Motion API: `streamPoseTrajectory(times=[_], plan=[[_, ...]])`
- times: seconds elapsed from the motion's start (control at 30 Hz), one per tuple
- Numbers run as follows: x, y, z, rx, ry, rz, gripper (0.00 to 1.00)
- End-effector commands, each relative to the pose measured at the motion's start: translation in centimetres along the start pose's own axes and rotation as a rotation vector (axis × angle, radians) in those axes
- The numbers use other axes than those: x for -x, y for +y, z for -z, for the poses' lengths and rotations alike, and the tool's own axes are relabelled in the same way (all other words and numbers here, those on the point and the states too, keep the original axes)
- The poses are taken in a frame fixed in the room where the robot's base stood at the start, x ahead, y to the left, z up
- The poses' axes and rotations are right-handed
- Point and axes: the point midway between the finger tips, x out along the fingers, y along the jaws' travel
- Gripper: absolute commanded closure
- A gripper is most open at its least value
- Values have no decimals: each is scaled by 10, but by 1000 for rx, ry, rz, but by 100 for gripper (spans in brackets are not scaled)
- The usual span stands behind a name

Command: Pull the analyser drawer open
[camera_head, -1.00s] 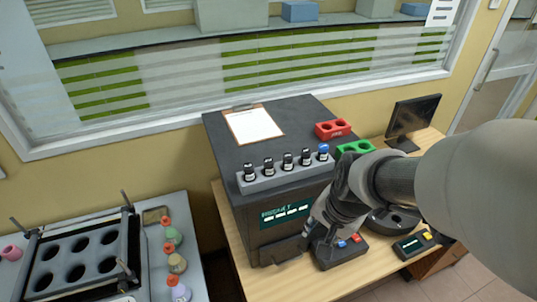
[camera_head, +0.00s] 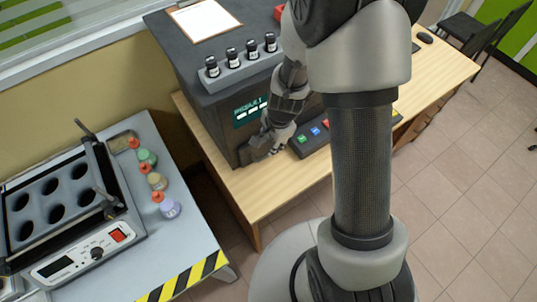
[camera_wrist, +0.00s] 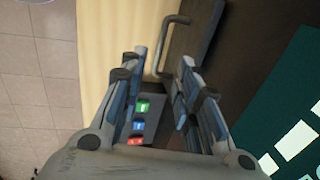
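The analyser (camera_head: 185,75) is a large dark box on the wooden table, with a teal screen (camera_head: 248,112) on its front. My gripper (camera_head: 262,148) is low at the analyser's front, and my arm hides part of that front. In the wrist view my gripper (camera_wrist: 162,58) is open, with its two fingers apart. The grey bar handle (camera_wrist: 174,40) of the drawer (camera_wrist: 188,45) lies ahead, its bent end between the fingertips. I cannot tell whether the fingers touch it. The drawer front looks close to flush with the analyser.
A button box (camera_head: 308,138) with coloured buttons stands on the table (camera_head: 250,190), right of my gripper. Capped bottles stand in a grey rack (camera_head: 238,70) on the analyser, beside a clipboard (camera_head: 203,20). A side bench (camera_head: 190,225) at left holds a block heater (camera_head: 60,200) and small flasks.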

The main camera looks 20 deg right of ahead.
Motion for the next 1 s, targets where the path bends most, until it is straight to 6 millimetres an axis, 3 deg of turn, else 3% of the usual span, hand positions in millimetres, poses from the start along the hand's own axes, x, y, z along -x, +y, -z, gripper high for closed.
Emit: streamPoseTrajectory(times=[0.03, 0.1, 0.4, 0.87, 1.0], plan=[[-18, 2, 0, -1, -1, -2, 70], [-33, 2, 0, 0, -1, -2, 70], [-81, 1, 0, 1, -1, -1, 70], [-90, 0, 0, 1, 0, 0, 70], [-90, 0, 0, 1, 0, 0, 79]])
